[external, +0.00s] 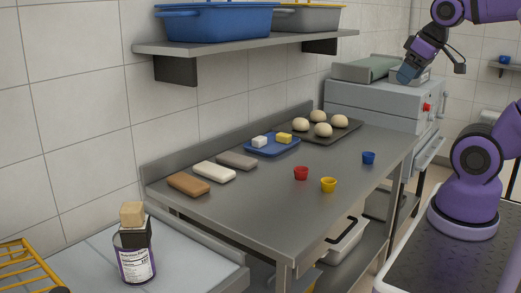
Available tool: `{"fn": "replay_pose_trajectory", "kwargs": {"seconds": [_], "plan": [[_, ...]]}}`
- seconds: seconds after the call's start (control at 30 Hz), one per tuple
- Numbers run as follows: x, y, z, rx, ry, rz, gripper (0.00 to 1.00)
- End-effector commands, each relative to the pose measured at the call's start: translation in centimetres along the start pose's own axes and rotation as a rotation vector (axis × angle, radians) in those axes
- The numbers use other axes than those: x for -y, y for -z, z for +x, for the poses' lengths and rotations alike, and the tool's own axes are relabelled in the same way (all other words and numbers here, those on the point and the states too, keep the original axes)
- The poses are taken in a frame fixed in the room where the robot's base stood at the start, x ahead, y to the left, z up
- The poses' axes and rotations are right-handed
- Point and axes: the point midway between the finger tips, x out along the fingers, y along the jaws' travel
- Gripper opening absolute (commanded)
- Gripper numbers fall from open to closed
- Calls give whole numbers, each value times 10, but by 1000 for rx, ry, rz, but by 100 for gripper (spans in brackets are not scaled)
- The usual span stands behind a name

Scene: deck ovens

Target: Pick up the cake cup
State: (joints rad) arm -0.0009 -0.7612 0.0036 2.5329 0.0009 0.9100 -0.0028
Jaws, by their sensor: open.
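Three small cups stand on the steel table in the external view: a red cup (301,173), a yellow cup (328,185) and a blue cup (368,158). I cannot tell which one is the cake cup. Another small blue cup (504,60) sits on a wall shelf at the far right. My gripper (405,76) is open, high at the upper right near the grey machine, well away from the cups on the table. Its fingers are small and partly unclear.
The steel table (250,205) also holds a dark tray (350,127) of dough balls, a blue tray (262,149) with small blocks, and several bars (188,184). A shelf (230,42) with bins hangs above. A can (134,262) with blocks on it stands at front left.

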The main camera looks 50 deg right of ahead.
Motion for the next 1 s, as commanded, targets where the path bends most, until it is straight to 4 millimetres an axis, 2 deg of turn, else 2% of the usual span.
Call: {"fn": "replay_pose_trajectory", "kwargs": {"seconds": [0.17, 0.37, 0.7, 1.0], "plan": [[-3, 14, 14, 39, -38, -133, 83], [-13, 44, 50, 138, -90, -466, 83], [-33, 84, 129, 317, -44, -1068, 83], [-50, 100, 211, 408, 130, -1592, 83]]}}
